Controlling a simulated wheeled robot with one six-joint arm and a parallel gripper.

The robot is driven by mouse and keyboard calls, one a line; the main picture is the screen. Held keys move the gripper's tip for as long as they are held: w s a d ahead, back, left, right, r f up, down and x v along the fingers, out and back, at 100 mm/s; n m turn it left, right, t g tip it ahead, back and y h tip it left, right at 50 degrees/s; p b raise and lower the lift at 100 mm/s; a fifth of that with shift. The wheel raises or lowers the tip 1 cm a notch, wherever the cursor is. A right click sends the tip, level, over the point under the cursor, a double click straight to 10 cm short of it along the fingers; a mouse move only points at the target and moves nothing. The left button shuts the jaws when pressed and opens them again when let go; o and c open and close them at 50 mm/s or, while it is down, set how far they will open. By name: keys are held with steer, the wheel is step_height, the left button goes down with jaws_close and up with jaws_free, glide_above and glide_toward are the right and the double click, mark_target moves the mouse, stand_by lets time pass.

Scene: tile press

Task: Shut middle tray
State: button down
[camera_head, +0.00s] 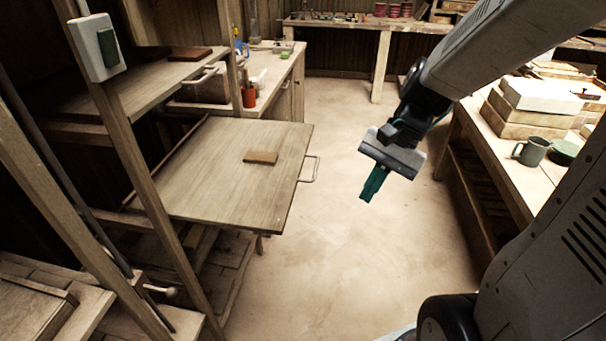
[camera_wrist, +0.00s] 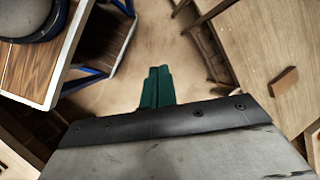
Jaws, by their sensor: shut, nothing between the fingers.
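The middle tray (camera_head: 215,185) is a flat wooden board pulled well out of the wooden rack on the left in the head view. A metal handle (camera_head: 310,169) sits on its right front edge. A small brown tile (camera_head: 261,157) lies on the tray. My gripper (camera_head: 371,187) hangs in the air to the right of the handle, apart from it. Its green fingers are together and empty; they also show in the wrist view (camera_wrist: 157,86). In the wrist view, the tray (camera_wrist: 268,45) is at the upper right with the tile (camera_wrist: 284,82) on it.
A rack post (camera_head: 135,160) stands left of the tray. An upper shelf (camera_head: 150,80) holds another brown tile (camera_head: 190,53). The floor (camera_head: 345,255) between is clear.

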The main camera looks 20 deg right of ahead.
steer(key=w+d+f+m+t+y, duration=0.1)
steer(key=w+d+f+m+t, duration=0.15)
steer(key=w+m, duration=0.45)
steer(key=w+d+f+m+t+y, duration=0.1)
steer(key=w+d+f+m+t, duration=0.15)
steer(key=w+m, duration=0.5)
steer(key=w+a+f, duration=0.5)
steer(key=a+f, duration=0.1)
steer(key=a, duration=0.4)
steer(key=shift+w+f, duration=0.3)
steer(key=shift+f, duration=0.05)
steer(key=shift+a, duration=0.15)
